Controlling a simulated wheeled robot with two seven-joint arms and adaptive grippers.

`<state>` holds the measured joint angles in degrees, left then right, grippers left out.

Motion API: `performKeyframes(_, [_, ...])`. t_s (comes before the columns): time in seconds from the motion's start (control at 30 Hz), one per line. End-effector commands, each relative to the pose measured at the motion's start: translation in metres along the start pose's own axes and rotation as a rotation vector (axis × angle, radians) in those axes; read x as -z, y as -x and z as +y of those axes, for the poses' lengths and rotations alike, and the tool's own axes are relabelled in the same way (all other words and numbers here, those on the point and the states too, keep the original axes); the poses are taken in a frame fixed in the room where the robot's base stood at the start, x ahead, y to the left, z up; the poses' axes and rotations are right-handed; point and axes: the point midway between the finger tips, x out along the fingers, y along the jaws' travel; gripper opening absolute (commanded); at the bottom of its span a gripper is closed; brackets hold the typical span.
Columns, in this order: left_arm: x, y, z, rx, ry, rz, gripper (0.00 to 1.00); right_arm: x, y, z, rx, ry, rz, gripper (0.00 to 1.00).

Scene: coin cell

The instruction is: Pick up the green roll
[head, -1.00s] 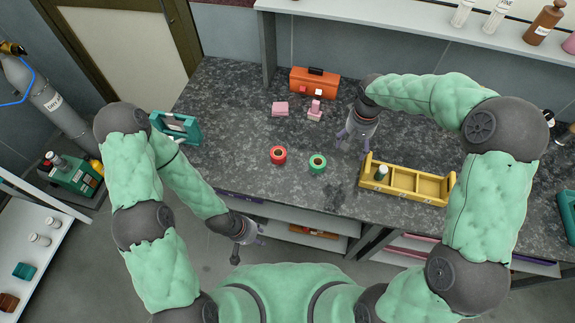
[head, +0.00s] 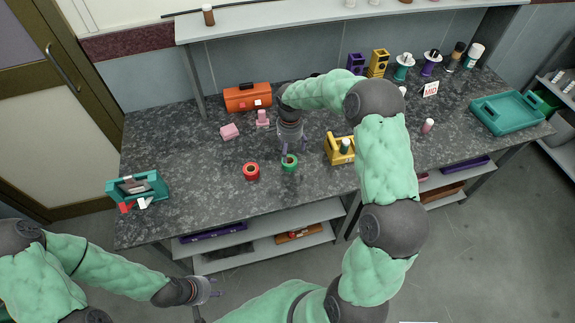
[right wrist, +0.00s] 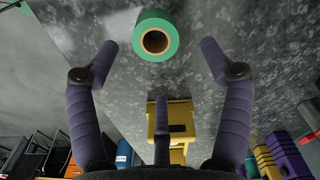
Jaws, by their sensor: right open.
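The green roll (head: 289,162) stands on the dark speckled counter, to the right of a red roll (head: 251,171). In the right wrist view the green roll (right wrist: 155,35) is near the top, between and just beyond my open fingers, with its round hole facing the camera. My right gripper (head: 292,150) is open and empty, close above the green roll in the head view. My left gripper (head: 208,299) hangs in front of the counter at the lower left, away from the rolls; its fingers are too small to read.

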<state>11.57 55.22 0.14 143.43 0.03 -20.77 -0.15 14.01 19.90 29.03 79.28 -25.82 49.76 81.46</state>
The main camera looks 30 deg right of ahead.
Motion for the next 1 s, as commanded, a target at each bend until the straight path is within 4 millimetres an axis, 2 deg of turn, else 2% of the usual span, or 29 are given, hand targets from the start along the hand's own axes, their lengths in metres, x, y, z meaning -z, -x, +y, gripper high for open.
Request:
performKeyframes(0.03, [0.0,-0.003,-0.001,0.0,0.0,0.0,0.4,0.0,-0.01,0.001,-0.002,0.0,-0.001,0.8])
performKeyframes(0.1, [0.0,-0.005,-0.002,0.0,0.0,0.0,0.4,0.0,-0.017,0.0,-0.001,0.0,0.0,0.8])
performKeyframes(0.37, [0.0,-0.01,-0.004,0.0,0.001,0.0,0.4,-0.002,-0.035,0.002,-0.002,0.003,0.0,0.8])
performKeyframes(0.6, [0.001,-0.02,-0.007,0.0,0.001,0.0,0.4,-0.004,-0.068,0.004,-0.001,0.002,-0.001,0.8])
performKeyframes(0.87, [0.001,-0.02,-0.007,0.0,0.001,0.0,0.4,-0.004,-0.072,0.004,0.0,0.002,0.001,0.8])
performKeyframes(0.9, [0.001,-0.02,-0.007,0.0,0.001,0.0,0.4,-0.004,-0.072,0.004,0.0,0.002,0.001,0.77])
performKeyframes(1.0, [0.001,-0.02,-0.007,0.0,0.001,0.0,0.4,-0.004,-0.072,0.004,0.0,0.002,0.001,0.49])
